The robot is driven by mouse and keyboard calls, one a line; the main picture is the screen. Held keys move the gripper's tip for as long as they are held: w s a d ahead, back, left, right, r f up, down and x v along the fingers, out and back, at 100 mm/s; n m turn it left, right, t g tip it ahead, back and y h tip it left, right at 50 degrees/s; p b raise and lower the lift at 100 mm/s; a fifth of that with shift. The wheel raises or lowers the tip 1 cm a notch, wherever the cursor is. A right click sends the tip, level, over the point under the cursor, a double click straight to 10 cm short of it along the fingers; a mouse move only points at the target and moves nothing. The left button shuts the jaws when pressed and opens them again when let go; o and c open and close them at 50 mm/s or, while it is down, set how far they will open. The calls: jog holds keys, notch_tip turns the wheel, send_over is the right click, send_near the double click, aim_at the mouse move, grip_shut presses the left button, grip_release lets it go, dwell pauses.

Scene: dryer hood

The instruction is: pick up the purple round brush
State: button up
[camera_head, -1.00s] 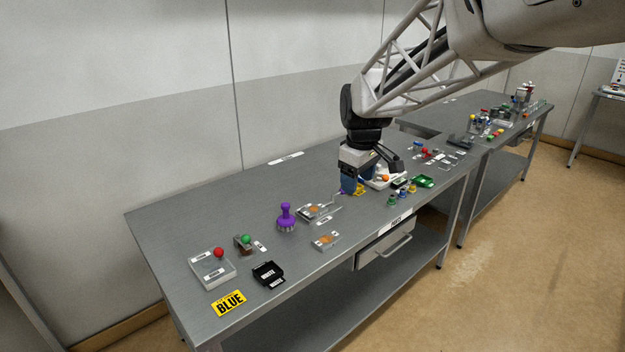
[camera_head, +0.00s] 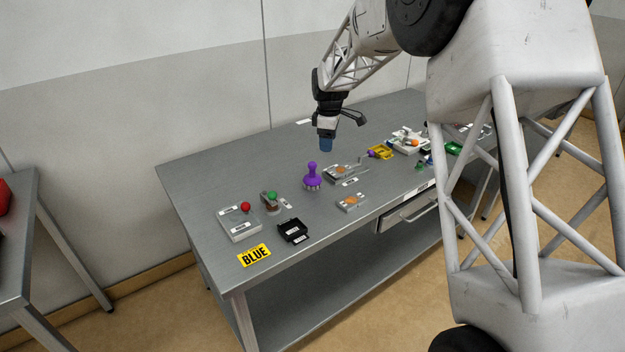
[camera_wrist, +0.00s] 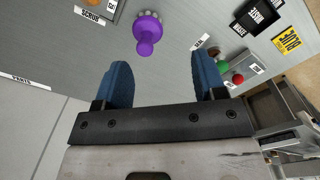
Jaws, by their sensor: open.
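The purple round brush (camera_head: 312,175) stands upright on the grey metal table, bristles down and knob up. In the wrist view the brush (camera_wrist: 148,32) lies ahead of the fingertips, between their lines and nearer the left finger. My gripper (camera_head: 326,146) is open and empty, with blue fingers pointing down. It hangs above the table, a little behind and to the right of the brush in the head view. In the wrist view both fingers of my gripper (camera_wrist: 160,75) are spread wide apart and touch nothing.
Plates with orange discs (camera_head: 349,202) are right. The table (camera_head: 215,180) is bare behind the brush.

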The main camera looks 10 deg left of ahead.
aim_at(312, 163)
jog(key=w+a+f, duration=0.1)
jog(key=a+f, duration=0.1)
jog(key=w+a+f+n, duration=0.1)
jog(key=w+a+f, duration=0.1)
jog(key=w+a+f+n, duration=0.1)
jog(key=a+f, duration=0.1)
jog(key=shift+w+f, duration=0.25)
jog(key=shift+w, duration=0.15)
jog(key=shift+f, duration=1.25)
jog(key=shift+f, duration=0.15)
jog(key=shift+d+f, duration=0.2)
jog(key=shift+f, duration=2.25)
jog(key=shift+c, duration=0.4)
jog(key=c, duration=1)
